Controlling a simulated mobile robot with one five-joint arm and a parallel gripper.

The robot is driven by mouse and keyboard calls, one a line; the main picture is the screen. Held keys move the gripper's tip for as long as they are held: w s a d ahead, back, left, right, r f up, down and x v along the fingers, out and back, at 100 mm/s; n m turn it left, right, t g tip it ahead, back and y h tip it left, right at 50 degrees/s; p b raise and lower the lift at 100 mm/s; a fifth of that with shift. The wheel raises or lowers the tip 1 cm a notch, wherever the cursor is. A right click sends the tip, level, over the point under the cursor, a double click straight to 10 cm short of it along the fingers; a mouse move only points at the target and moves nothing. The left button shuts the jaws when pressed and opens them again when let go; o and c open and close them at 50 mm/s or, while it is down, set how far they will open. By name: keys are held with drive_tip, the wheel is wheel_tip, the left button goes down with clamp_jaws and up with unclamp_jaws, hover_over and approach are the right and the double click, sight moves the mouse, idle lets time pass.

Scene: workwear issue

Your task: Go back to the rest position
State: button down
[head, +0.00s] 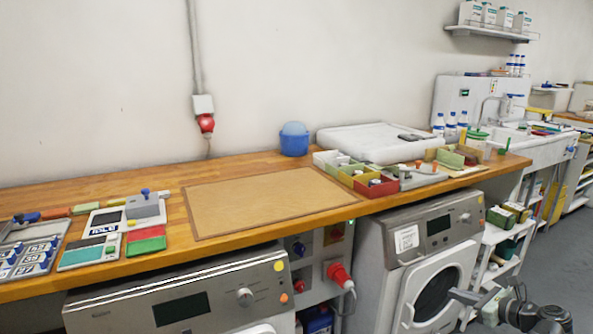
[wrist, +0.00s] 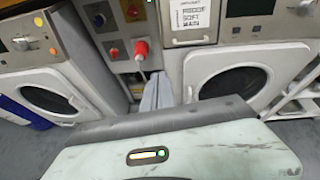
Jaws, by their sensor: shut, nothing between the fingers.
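My gripper (head: 462,296) is low at the bottom right of the head view, in front of the right washing machine (head: 438,240) and below the worktop. In the wrist view my gripper (wrist: 158,80) shows as grey fingers close together, pointing at the gap between the two machines. It is shut and holds nothing. The wooden worktop (head: 330,212) runs along the wall, with a bare tan mat (head: 255,202) in its middle.
The left machine (head: 185,300) stands under the worktop. A red plug (head: 338,273) sticks out from the panel between the machines. A white shelf rack (head: 495,237) stands right of the right machine. Grey floor (head: 560,255) is open at the right.

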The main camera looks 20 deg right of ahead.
drive_tip(key=w+a+f+n+g+y, duration=0.1)
drive_tip(key=w+a+f+n+g, duration=0.2)
drive_tip(key=a, duration=0.4)
drive_tip(key=w+a+f+n+g+y, duration=0.1)
drive_tip(key=w+a+f+n+g, duration=0.15)
drive_tip(key=w+a+n, duration=0.45)
drive_tip(key=w+a+f+n+g+y, duration=0.1)
drive_tip(key=w+a+f+n+g, duration=0.15)
drive_tip(key=a, duration=0.55)
drive_tip(key=s+a+f+n+g+h, duration=0.1)
drive_tip(key=a+f+n+g+h, duration=0.2)
drive_tip(key=a+n, duration=0.9)
drive_tip(key=s+a+f+n+g+h, duration=0.1)
drive_tip(key=a+f+n+g+h, duration=0.25)
drive_tip(key=a+n, duration=0.9)
wheel_tip(320, 180, up, 25)
drive_tip(key=a+m+y+p, duration=0.1)
drive_tip(key=m+p, duration=0.3)
drive_tip(key=p, duration=2.1)
drive_tip(key=shift+w+a+f+t, duration=0.2)
drive_tip(key=shift+a+t, duration=0.25)
drive_tip(key=shift+a, duration=0.4)
drive_tip(key=shift+f, duration=0.1)
